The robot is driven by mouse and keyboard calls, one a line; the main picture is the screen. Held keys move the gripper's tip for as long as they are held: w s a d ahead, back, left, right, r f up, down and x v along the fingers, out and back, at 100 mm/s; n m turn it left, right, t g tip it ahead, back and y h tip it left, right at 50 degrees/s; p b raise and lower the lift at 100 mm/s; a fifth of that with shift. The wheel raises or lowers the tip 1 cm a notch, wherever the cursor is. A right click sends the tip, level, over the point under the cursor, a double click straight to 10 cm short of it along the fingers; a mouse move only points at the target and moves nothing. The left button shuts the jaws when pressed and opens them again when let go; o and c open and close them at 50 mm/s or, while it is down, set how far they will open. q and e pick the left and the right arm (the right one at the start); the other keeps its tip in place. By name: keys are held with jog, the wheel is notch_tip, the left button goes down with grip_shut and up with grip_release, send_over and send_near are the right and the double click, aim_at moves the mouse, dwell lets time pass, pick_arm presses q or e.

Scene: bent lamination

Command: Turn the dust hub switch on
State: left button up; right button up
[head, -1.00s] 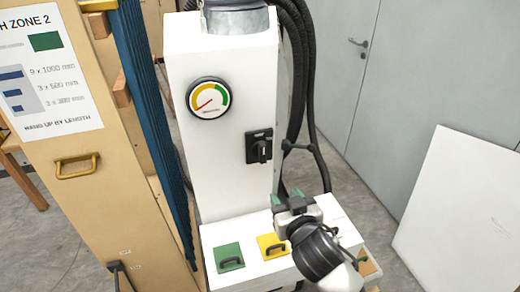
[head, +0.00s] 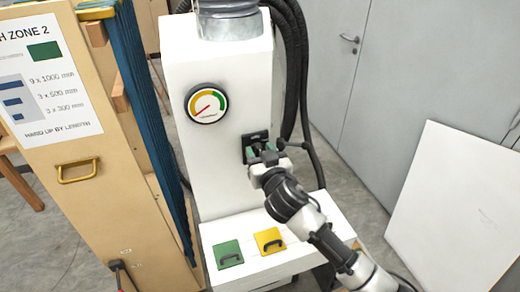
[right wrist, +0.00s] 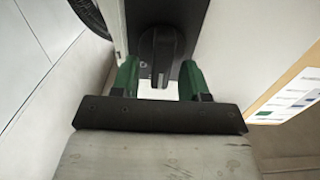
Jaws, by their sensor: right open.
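The dust hub (head: 228,110) is a tall white cabinet with a round gauge (head: 206,103). Its switch (head: 255,139) is a black plate with a knob on the right part of the front, now mostly hidden behind my right gripper (head: 262,155). In the right wrist view the black knob (right wrist: 160,50) stands between the two green fingers of my right gripper (right wrist: 158,80). The fingers are open with a gap on each side of the knob. My left gripper is not in view.
A low white ledge with a green flap (head: 228,253) and a yellow flap (head: 270,240) lies below the switch. Black hoses (head: 290,60) run down the hub's right side. A wooden rack (head: 100,200) stands at left. A white panel (head: 455,205) leans at right.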

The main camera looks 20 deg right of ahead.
jog(key=shift+w, duration=0.15)
jog(key=shift+c, duration=0.4)
grip_shut()
